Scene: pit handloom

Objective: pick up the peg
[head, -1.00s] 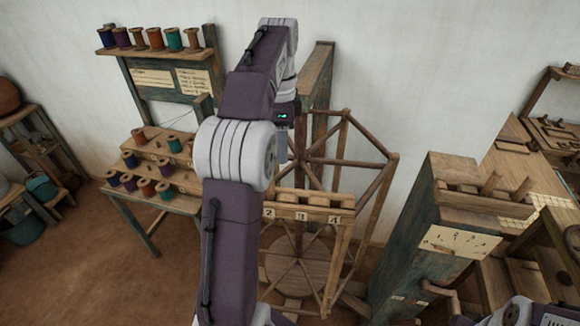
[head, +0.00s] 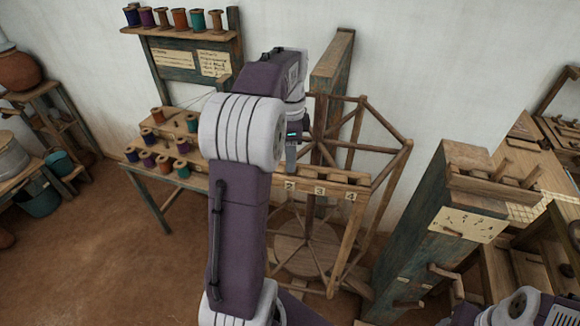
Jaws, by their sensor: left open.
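My left gripper (head: 291,163) points down just above a wooden rail (head: 335,176) with labels 2, 3 and 4. Its fingertips are near label 2, and it is open. My arm hides the rail's left end, and I cannot make out a peg between the fingers. I cannot tell which peg is the task's. My right gripper is not in view.
A wooden reel frame (head: 388,165) stands behind and right of the numbered rail. A blue-green post (head: 410,235) stands further right. A stepped stand with several thread spools (head: 183,168) is at the left. Brown floor (head: 110,260) is open at the lower left.

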